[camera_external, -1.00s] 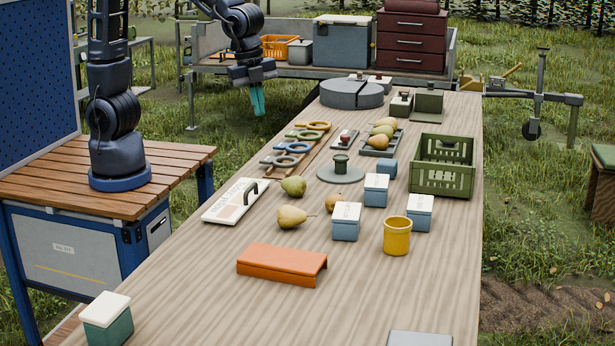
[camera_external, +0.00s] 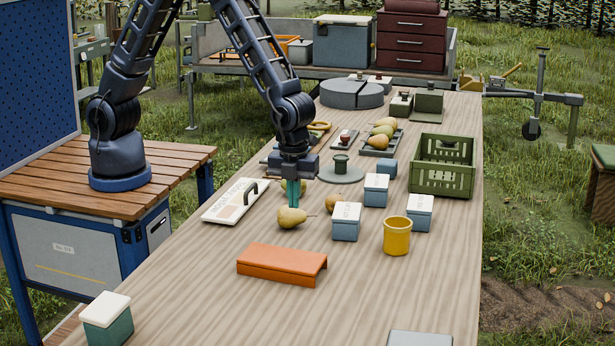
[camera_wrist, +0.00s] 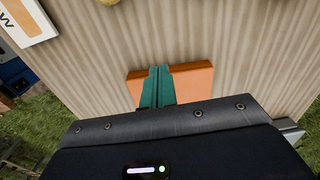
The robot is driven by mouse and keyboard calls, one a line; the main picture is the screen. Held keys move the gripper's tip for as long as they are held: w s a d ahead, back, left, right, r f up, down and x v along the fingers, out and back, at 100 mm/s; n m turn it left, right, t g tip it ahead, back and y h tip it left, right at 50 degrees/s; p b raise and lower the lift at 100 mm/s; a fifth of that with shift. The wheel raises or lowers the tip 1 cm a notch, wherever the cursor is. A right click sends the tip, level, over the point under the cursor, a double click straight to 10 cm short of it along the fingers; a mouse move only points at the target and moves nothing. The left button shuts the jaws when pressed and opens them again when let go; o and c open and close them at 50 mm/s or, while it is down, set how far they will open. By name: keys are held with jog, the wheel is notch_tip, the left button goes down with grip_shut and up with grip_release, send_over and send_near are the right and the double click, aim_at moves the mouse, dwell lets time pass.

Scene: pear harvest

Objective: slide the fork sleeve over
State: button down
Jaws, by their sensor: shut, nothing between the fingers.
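An orange channel-shaped piece (camera_external: 282,264), probably the fork sleeve, lies on the near middle of the table with its flat top up. It also shows in the wrist view (camera_wrist: 196,80), partly hidden behind my fingers. My gripper (camera_external: 293,204) points down over the table, beyond the orange piece and apart from it. Its teal fingers are together and empty, also in the wrist view (camera_wrist: 159,72). The fingers hide part of a green pear; a yellow pear (camera_external: 290,218) shows just below their tips.
A white board with a handle (camera_external: 236,200) lies left of my gripper. White-lidded blue boxes (camera_external: 346,222), a yellow cup (camera_external: 397,236) and a green crate (camera_external: 441,166) stand to the right. A white-lidded green box (camera_external: 108,318) stands near left. The table around the orange piece is mostly clear.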

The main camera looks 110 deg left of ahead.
notch_tip(320, 180, down, 10)
jog(key=shift+f, duration=0.1)
jog(key=shift+d+r, duration=0.2)
jog(key=shift+d, duration=1.75)
jog(key=shift+d, duration=0.15)
jog(key=d, duration=2)
jog(key=shift+d, duration=0.15)
